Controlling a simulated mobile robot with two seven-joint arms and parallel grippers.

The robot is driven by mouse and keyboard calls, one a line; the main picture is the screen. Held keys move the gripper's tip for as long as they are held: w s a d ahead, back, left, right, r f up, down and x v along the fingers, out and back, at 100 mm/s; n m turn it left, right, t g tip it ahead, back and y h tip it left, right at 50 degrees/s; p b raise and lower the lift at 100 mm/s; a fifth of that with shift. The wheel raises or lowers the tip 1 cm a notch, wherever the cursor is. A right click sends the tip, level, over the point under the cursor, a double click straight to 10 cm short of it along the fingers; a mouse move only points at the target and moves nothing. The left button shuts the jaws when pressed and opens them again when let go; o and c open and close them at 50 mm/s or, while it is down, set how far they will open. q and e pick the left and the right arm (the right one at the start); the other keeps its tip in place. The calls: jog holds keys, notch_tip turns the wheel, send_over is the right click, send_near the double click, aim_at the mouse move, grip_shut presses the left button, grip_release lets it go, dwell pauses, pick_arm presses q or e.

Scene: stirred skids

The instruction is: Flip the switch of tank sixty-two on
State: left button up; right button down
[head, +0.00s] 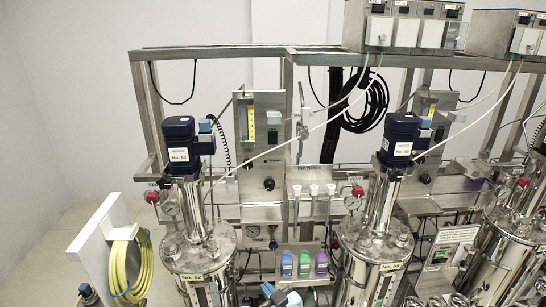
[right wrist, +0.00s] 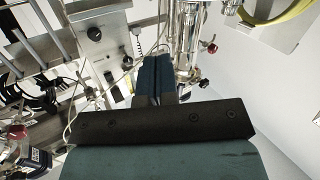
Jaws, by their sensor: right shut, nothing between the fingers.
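Tank sixty-two (head: 197,257) is the steel vessel at the left in the head view, with a "No. 62" label and a dark blue motor (head: 180,142) above it. Behind it stands a steel control panel (head: 247,162) with a yellow gauge, a dark fitting near its middle and a black knob (head: 268,184) below. My right gripper (head: 267,289) shows small at the bottom edge, low and right of the tank. In the right wrist view its teal fingers (right wrist: 152,72) are together and empty, apart from the panel (right wrist: 98,38) and its knob. My left gripper is out of view.
Another tank (head: 374,255) stands to the right. Between the tanks, colored bottles (head: 304,264) sit in a holder. A yellow hose (head: 132,266) hangs on a white board at the left. Cables cross the frame, and red valve knobs (head: 152,197) flank the tank.

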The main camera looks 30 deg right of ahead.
pick_arm(q)
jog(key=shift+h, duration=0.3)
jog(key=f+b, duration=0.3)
jog(key=b, duration=0.1)
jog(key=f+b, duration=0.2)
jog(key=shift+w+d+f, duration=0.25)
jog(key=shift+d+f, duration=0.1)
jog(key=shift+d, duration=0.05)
pick_arm(e)
jog(key=w+d+r+m+t+h, duration=0.2)
jog(key=w+d+r+m+h, duration=0.2)
jog(key=r, duration=0.6)
jog(key=w+d+r+m+t+h, duration=0.2)
jog(key=w+d+r+m+h, duration=0.2)
jog(key=w+d+r+h, duration=0.5)
jog(key=w+d, duration=0.1)
jog(key=w, duration=0.3)
jog(key=shift+w+d+r+t, duration=0.15)
jog(key=shift+r+t, duration=0.2)
jog(key=shift+t, duration=0.05)
